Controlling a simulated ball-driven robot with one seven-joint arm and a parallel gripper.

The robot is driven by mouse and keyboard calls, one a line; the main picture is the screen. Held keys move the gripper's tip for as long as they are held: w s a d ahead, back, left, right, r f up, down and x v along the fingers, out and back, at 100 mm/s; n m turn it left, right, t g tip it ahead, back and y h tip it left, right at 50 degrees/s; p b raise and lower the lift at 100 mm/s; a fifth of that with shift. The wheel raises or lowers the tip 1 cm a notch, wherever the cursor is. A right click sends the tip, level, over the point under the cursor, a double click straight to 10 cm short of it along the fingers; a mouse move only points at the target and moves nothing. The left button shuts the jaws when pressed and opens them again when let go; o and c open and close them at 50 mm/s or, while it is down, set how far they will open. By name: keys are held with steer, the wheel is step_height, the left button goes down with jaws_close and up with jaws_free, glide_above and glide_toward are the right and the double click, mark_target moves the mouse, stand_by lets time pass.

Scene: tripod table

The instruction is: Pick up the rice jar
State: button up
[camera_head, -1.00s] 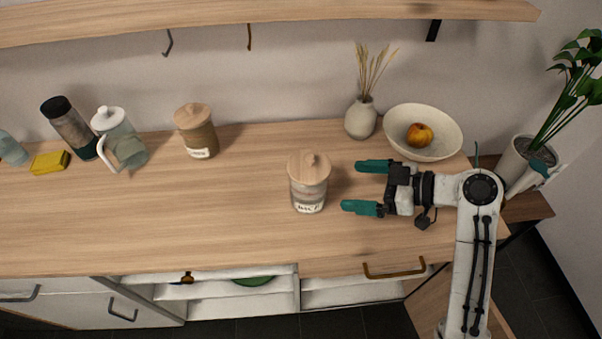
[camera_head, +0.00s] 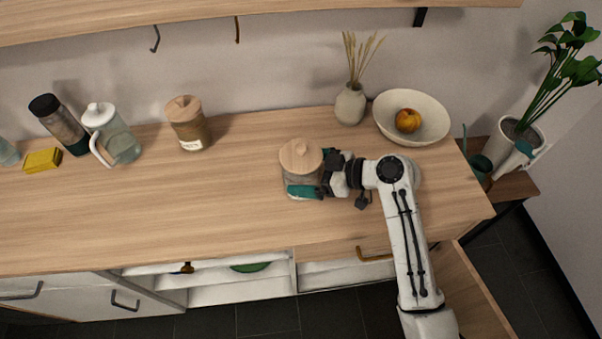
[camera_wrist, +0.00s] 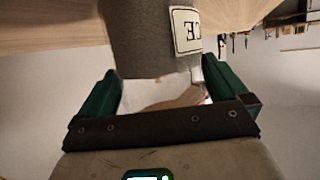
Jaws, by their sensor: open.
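The rice jar (camera_head: 300,158), a clear jar with a round wooden lid, stands upright on the counter in the head view. In the wrist view the jar (camera_wrist: 150,40) fills the space between the fingers, with part of its white label showing the letters "CE". My gripper (camera_head: 308,175) is open and reaches in from the right, with its teal fingers on either side of the jar. The near finger shows in front of the jar; the far one is mostly hidden by the lid. In the wrist view my gripper (camera_wrist: 160,80) shows a small gap at the right finger.
A similar wooden-lidded jar (camera_head: 188,128) stands back left, beside a white-handled pitcher (camera_head: 118,142), a dark-capped bottle (camera_head: 62,128) and a yellow sponge (camera_head: 42,160). A vase (camera_head: 350,106) and a bowl (camera_head: 440,125) with an apple stand back right. The counter left of the rice jar is clear.

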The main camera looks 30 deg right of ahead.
steer(key=shift+c, duration=0.5)
steer(key=c, duration=1)
steer(key=shift+c, duration=0.5)
steer(key=shift+r, duration=0.15)
